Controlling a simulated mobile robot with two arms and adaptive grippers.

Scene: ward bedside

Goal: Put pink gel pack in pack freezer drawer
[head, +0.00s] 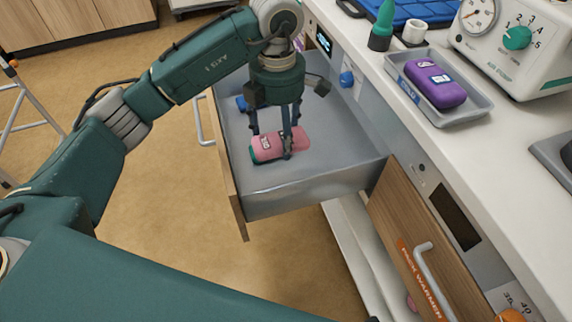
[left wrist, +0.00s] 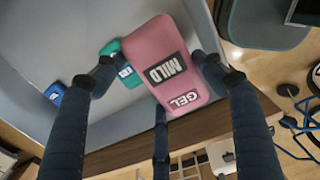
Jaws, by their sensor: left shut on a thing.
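The pink gel pack (head: 283,141), labelled MILD GEL in the left wrist view (left wrist: 171,62), is between the fingers of my left gripper (head: 273,140). My left gripper is shut on it, pointing down into the open grey drawer (head: 290,190). The pack is over the drawer's inside; I cannot tell whether it touches what is below. A green pack (head: 256,157) shows partly under it, and also in the left wrist view (left wrist: 127,75). A blue pack (head: 241,103) lies farther back in the drawer. The open drawer's front label is not visible. My right gripper is not in view.
A purple pack (head: 435,84) lies in a grey tray (head: 447,118) on the white counter. An air pump (head: 515,40) stands beside it. The drawer marked PACK WARMER (head: 419,255) is at lower right. The drawer's near part is bare.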

